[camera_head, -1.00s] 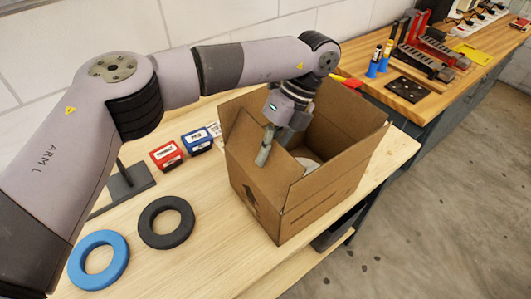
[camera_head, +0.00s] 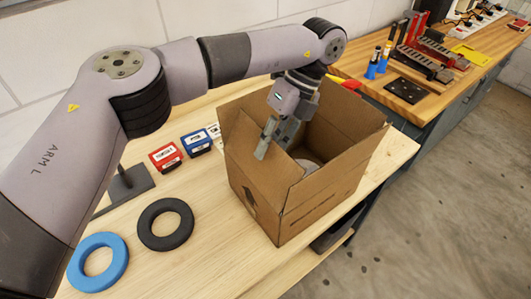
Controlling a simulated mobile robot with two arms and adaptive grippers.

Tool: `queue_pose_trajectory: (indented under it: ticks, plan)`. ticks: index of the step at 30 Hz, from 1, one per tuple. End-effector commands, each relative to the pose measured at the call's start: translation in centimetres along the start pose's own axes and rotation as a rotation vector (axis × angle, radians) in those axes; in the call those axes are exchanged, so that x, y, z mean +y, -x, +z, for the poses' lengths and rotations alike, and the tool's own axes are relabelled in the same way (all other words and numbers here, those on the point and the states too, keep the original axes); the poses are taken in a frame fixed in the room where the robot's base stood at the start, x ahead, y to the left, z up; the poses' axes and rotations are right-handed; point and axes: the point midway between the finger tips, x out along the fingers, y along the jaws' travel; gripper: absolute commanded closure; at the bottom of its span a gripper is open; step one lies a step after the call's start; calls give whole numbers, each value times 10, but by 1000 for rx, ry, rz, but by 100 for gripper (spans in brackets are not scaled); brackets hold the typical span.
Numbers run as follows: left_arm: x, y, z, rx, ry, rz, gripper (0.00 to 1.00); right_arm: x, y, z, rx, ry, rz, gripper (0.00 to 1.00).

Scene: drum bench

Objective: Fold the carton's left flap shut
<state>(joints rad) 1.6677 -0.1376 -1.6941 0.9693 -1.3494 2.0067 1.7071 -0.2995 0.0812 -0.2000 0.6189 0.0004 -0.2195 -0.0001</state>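The open brown cardboard carton (camera_head: 318,206) stands on the light wood bench. Its left flap (camera_head: 241,142) rises from the left side, standing up rather than lying over the opening. The other visible flaps also stand up, and something pale sits inside, mostly hidden. My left gripper (camera_head: 269,141) hangs over the carton's left part, pointing down, with its grey fingertips close to the inner face of the left flap. I cannot tell whether they touch it, or how far apart the fingers are. My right gripper is not in view.
A black ring (camera_head: 166,224) and a blue ring (camera_head: 98,262) lie on the bench left of the carton. A red box (camera_head: 166,157) and a blue box (camera_head: 196,143) stand behind them. Bare bench lies in front of the carton.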

Motion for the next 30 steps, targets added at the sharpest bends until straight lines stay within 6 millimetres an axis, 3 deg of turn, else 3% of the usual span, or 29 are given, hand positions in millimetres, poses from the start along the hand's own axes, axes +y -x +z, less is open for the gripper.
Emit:
queue_pose_trajectory:
  ticks: [3,9,21,26,30]
  plan:
    - [0,22,0,-5,3,-2,78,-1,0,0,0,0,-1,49]
    - [0,42,0,-2,1,2,78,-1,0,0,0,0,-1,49]
    - [0,50,0,0,-1,0,78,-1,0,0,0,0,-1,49]
    - [2,54,0,0,-1,0,78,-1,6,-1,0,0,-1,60]
    - [10,68,0,0,-1,0,78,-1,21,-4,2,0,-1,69]
